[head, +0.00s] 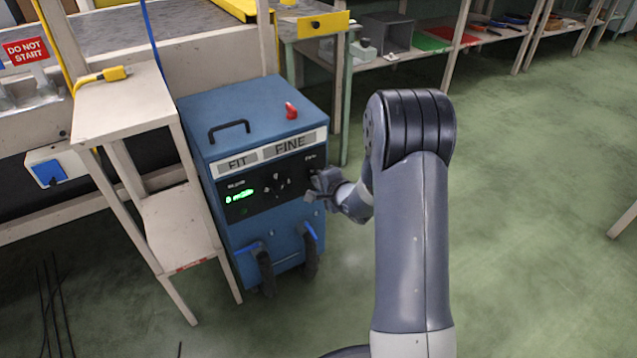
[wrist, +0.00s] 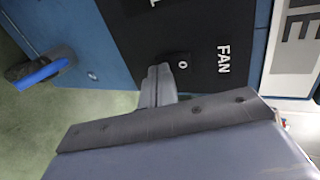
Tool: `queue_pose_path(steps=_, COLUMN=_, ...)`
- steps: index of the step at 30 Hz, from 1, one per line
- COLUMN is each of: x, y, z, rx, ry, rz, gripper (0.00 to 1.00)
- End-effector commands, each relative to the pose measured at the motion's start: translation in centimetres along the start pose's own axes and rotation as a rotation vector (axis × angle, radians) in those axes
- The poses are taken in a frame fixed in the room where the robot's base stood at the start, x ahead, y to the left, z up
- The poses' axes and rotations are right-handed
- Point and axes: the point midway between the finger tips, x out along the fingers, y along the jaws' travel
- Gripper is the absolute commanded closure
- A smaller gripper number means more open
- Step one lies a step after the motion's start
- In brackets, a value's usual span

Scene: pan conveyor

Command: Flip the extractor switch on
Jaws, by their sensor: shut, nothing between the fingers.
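The extractor (head: 290,235) is a blue cabinet with a black front panel and a green display. In the wrist view its panel (wrist: 140,45) carries the word FAN beside a small black switch (wrist: 182,60) marked 0. My gripper (wrist: 160,72) is shut and empty, its fingertips right beside the switch. I cannot tell whether they touch it. In the head view my gripper (head: 316,184) is at the right part of the panel, where it covers the switch.
A red knob (head: 291,110) and a black handle (head: 229,131) are on the extractor's top. Blue-handled valves with black hoses (head: 265,272) are low on its front. A pale stand (head: 130,105) with a yellow tool is close on the left. Green floor (head: 520,210) is clear on the right.

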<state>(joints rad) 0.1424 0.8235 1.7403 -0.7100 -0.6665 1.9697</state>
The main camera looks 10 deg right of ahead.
Motion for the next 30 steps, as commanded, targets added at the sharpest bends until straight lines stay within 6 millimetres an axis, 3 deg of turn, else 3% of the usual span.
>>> queue_pose_path(steps=14, x=0.3, y=-0.1, z=0.0, rx=0.000, ry=0.000, rz=0.000, gripper=1.00)
queue_pose_path(steps=30, x=-0.3, y=-1.5, z=0.0, rx=0.000, ry=0.000, rz=-0.001, gripper=1.00)
